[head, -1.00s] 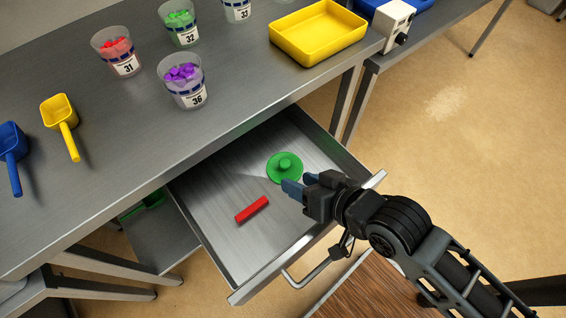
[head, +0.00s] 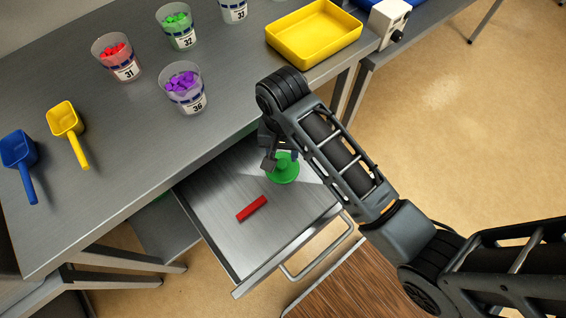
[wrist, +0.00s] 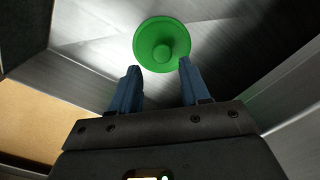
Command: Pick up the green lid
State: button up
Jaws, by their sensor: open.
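The green lid (head: 284,168) is a round disc with a knob in its middle. It lies flat in the open drawer (head: 225,235), toward the back right, partly covered by my gripper in the head view. In the wrist view the lid (wrist: 162,44) shows whole, with its knob up. My gripper (wrist: 157,66) is open and empty, its two blue fingers pointing down into the drawer. The fingertips lie to either side of the lid's lower edge in that view, with the knob just beyond the gap between them. I cannot tell how high the fingertips are above the lid.
A red bar (head: 251,208) lies in the drawer, left of the lid. The bench top (head: 130,150) overhangs the drawer's back, close to my gripper. On it stand a yellow tray (head: 313,35), several cups such as the purple-filled one (head: 184,92), and two scoops.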

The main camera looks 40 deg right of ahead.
aim_at(282, 164)
jog(key=shift+w+f+p, duration=0.15)
jog(key=shift+f+p, duration=0.25)
jog(key=shift+f, duration=2.8)
jog(key=shift+c, duration=0.4)
jog(key=c, duration=0.8)
